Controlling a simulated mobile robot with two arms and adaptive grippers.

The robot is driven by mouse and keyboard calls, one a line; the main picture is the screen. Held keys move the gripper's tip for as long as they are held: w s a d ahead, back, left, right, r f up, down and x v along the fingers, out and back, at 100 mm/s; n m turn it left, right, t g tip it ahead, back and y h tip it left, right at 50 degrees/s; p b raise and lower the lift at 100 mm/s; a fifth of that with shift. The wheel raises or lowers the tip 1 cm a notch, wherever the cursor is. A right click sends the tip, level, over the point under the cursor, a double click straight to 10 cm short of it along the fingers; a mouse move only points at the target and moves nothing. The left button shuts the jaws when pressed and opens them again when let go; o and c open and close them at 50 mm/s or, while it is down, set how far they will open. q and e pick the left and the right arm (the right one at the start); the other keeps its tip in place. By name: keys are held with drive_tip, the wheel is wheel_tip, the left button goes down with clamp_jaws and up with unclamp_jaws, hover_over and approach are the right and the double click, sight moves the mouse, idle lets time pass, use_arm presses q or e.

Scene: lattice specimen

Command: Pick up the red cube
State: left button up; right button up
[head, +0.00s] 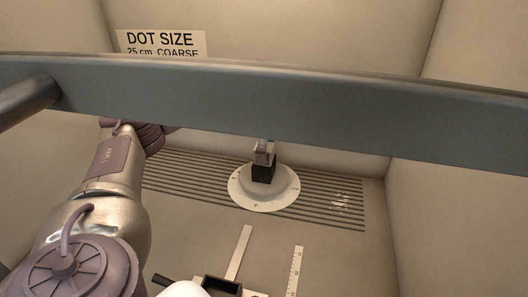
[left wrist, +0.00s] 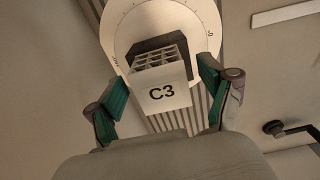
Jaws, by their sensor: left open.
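No red cube shows in either view. A pale block (left wrist: 168,95) with an open lattice top and a "C3" label shows in the left wrist view. A black block (left wrist: 150,45) shows behind it, on a white round dial (left wrist: 125,25). In the head view the black block (head: 263,173) stands on the dial (head: 240,193), with a pale piece (head: 263,154) on top. My left gripper (left wrist: 160,88) is open, its teal-padded fingers either side of the C3 block, with visible gaps. In the head view it is hidden. My right gripper is not in view.
A blue-grey bar (head: 300,105) crosses the head view and hides much behind it. A slotted floor strip (head: 320,200) runs under the dial. A ruler (head: 295,270), a pale strip (head: 240,252) and a black tray (head: 222,285) lie in front. Walls enclose the space.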

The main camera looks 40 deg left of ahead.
use_arm(q)
drive_tip(key=c, duration=1.2)
drive_tip(key=shift+c, duration=0.2)
